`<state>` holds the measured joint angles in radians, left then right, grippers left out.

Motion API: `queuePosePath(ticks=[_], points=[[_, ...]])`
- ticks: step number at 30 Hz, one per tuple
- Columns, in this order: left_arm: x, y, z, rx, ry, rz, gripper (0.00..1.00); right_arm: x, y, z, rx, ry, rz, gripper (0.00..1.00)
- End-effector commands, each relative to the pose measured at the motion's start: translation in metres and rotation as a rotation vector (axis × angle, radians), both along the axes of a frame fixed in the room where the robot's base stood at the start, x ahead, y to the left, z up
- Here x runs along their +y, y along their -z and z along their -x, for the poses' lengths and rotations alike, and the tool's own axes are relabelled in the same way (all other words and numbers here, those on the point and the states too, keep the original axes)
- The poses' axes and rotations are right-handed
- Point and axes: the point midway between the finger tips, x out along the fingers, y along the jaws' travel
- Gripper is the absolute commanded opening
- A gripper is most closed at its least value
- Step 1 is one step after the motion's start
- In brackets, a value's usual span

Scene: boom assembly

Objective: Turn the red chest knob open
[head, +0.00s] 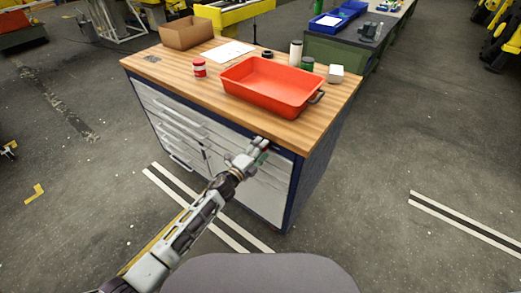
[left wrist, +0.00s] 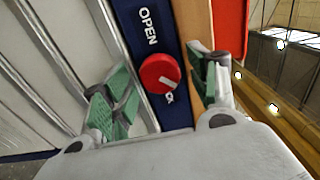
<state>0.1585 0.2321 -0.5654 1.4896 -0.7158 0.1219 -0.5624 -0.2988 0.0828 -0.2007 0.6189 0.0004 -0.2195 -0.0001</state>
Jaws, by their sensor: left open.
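The red knob (left wrist: 160,73) shows in the left wrist view on the chest's dark blue panel (left wrist: 175,118). It is round, with a white mark pointing toward the lower right. The word OPEN is printed beside it, toward the top of the picture; another label below is partly hidden. My left gripper (left wrist: 163,92) is open, with its green-padded fingers on either side of the knob; I cannot tell whether they touch it. In the head view my left gripper (head: 262,147) is at the front of the chest (head: 185,118) and hides the knob. My right gripper is not in view.
On the wooden top (head: 160,67) stand a red tray (head: 262,105), a red-and-white can (head: 199,68), a cardboard box (head: 186,32), a white paper (head: 228,51) and small containers. The grey floor (head: 400,150) right of the chest is clear.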

Motion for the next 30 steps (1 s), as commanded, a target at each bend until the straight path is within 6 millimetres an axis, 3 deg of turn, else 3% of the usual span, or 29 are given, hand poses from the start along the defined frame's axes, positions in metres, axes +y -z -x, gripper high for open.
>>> queuePosePath(ticks=[30], points=[[0.053,0.001,0.073,0.001,0.000,-0.001,0.59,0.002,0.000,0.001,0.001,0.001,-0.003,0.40]])
